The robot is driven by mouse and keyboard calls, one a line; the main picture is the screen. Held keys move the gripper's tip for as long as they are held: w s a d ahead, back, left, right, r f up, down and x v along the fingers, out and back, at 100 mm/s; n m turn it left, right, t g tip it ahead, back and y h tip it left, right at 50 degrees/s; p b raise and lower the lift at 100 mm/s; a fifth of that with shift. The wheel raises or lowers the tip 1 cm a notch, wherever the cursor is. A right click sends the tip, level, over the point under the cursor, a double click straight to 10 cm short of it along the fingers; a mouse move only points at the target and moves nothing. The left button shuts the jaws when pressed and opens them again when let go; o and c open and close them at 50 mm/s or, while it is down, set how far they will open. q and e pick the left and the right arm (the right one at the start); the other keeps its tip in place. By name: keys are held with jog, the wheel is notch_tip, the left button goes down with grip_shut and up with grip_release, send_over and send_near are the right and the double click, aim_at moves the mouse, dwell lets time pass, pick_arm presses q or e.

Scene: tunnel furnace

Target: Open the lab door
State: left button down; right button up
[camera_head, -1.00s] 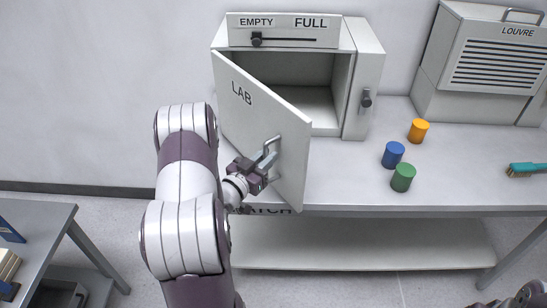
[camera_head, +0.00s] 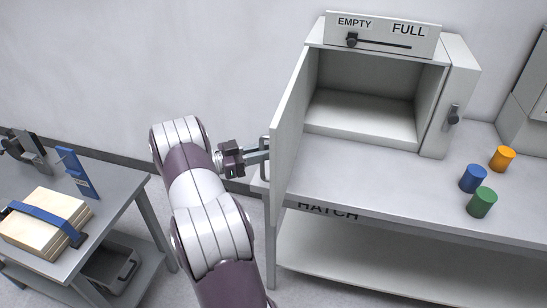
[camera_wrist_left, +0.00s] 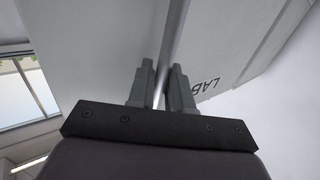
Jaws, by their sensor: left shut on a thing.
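The lab door (camera_head: 291,125) is a light grey panel hinged at the left side of the hatch box (camera_head: 375,95). It stands wide open, seen nearly edge-on in the head view, and the box interior shows empty. My left gripper (camera_head: 258,157) is shut on the door's handle bar, on the door's outer side. In the left wrist view the handle bar (camera_wrist_left: 175,42) runs between the two fingers (camera_wrist_left: 160,88), with the door face (camera_wrist_left: 110,45) and its "LAB" lettering behind. My right gripper is not in view.
A slider (camera_head: 352,40) labelled EMPTY and FULL tops the box. A blue cylinder (camera_head: 473,179), a green cylinder (camera_head: 481,202) and an orange cylinder (camera_head: 502,158) stand on the bench at right. A side table (camera_head: 110,225) with strapped boards (camera_head: 45,222) is at left.

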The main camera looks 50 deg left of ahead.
pick_arm(q)
jog(key=shift+a+r, duration=0.15)
jog(key=shift+a, duration=0.15)
jog(key=c, duration=1.4)
grip_release()
jog(key=shift+o, duration=0.9)
jog(key=shift+w, duration=0.1)
jog(key=b+v, duration=0.3)
jog(key=v, duration=0.9)
jog(key=shift+s+a, duration=0.15)
jog(key=shift+s, duration=0.1)
